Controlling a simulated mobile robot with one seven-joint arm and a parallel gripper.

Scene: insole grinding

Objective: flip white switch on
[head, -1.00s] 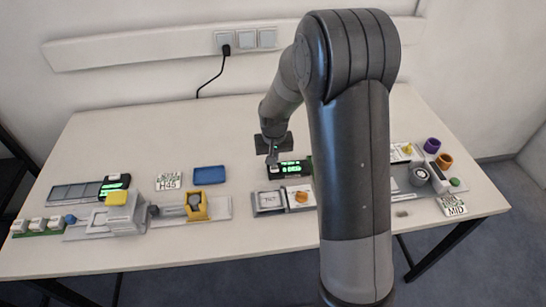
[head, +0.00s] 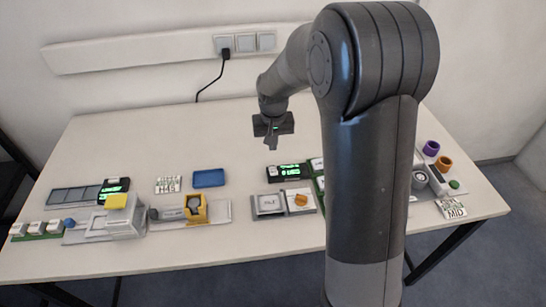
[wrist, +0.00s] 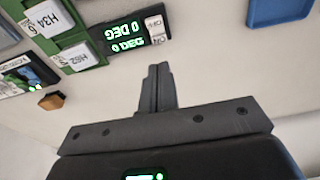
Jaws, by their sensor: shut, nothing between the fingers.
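A dark box with a green display (head: 290,171) stands on the table right of centre. It shows upside down in the wrist view, where the display (wrist: 125,37) reads "0 DEG" on two lines. A small white switch-like part (wrist: 154,23) with markings sits at the display's right end there; its on or off position is too small to tell. My gripper (head: 270,147) is above the table behind the display box, apart from it. Its fingers (wrist: 160,68) are shut together and empty in the wrist view.
Two small plates, one grey (head: 268,203) and one with an orange part (head: 300,201), lie in front of the display box. A blue tray (head: 209,178) lies to the left. My arm hides part of the table's right side. The table's back is clear.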

